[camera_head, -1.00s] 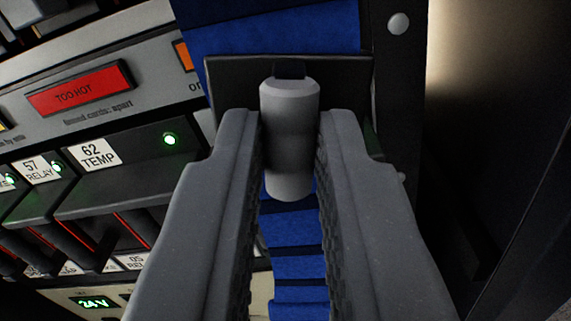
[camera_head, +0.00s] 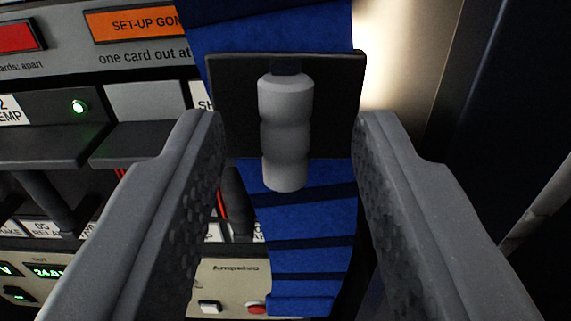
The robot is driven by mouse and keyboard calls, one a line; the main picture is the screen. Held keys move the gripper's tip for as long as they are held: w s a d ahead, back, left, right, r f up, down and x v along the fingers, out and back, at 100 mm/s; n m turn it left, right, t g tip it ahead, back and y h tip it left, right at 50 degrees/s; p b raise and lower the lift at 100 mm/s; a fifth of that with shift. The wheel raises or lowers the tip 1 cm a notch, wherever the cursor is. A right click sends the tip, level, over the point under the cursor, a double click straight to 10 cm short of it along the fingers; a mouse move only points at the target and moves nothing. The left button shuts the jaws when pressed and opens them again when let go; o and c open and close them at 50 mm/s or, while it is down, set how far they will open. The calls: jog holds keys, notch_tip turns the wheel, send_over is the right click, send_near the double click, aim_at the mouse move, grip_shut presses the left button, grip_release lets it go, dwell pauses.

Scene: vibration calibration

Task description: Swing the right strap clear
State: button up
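The right strap (camera_head: 305,236) is a blue band with dark cross stripes, running from the top of the view down in front of the rack. A black plate (camera_head: 335,98) sits across it, with a grey ridged handle (camera_head: 284,135) standing out from the plate. My gripper (camera_head: 288,130) is open, one finger on each side of the handle. Clear gaps show between both fingers and the handle. The strap's lower part hangs at a slight tilt, with its lower end near the panel's bottom.
Behind the strap on the left is a rack of cards with an orange "SET-UP" label (camera_head: 135,25), a red label (camera_head: 18,38) and a green light (camera_head: 79,107). A lower panel has a red button (camera_head: 256,308). A dark frame (camera_head: 500,110) stands at the right.

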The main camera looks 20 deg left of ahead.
jog(key=shift+s+d+f, duration=0.15)
jog(key=shift+s+d, duration=0.1)
jog(key=shift+s, duration=0.35)
jog(key=v, duration=1.2)
jog(key=shift+s+b, duration=0.2)
jog(key=shift+b, duration=0.25)
jog(key=shift+a, duration=0.1)
